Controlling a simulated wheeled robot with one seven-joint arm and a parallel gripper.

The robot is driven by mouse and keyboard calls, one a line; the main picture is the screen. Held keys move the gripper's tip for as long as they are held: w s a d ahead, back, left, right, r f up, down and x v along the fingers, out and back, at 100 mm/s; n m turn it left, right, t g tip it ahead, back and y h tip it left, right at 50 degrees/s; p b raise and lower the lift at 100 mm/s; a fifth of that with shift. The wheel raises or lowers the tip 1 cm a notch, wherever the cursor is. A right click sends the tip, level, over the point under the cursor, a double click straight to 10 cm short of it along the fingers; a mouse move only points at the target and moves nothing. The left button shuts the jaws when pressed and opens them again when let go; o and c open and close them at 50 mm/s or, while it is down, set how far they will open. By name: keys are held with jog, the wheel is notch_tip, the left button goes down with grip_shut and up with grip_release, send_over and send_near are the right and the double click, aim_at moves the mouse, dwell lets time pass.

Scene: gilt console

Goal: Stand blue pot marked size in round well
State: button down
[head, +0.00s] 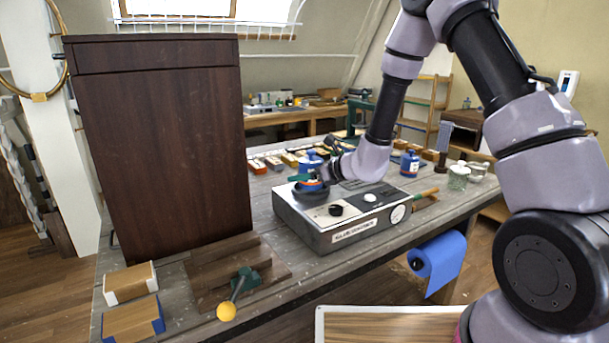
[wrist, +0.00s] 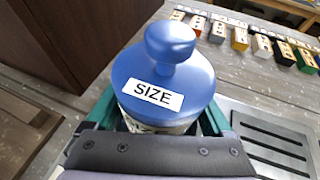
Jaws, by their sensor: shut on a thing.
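The blue pot marked SIZE (wrist: 160,85) has a round blue lid and knob and shows upright in the wrist view. My gripper (head: 312,180) has its green fingers shut on both sides of it. In the head view the held pot (head: 309,185) is partly hidden by my gripper, over the dark round well (head: 311,194) at the left back of the grey console (head: 345,222). Whether its base touches the well floor I cannot tell.
A tall dark wooden cabinet (head: 160,150) rises at the left. Glass jars (head: 458,177) stand at the right; several small labelled blocks (wrist: 240,38) line the back.

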jog(key=shift+f, duration=0.5)
grip_release()
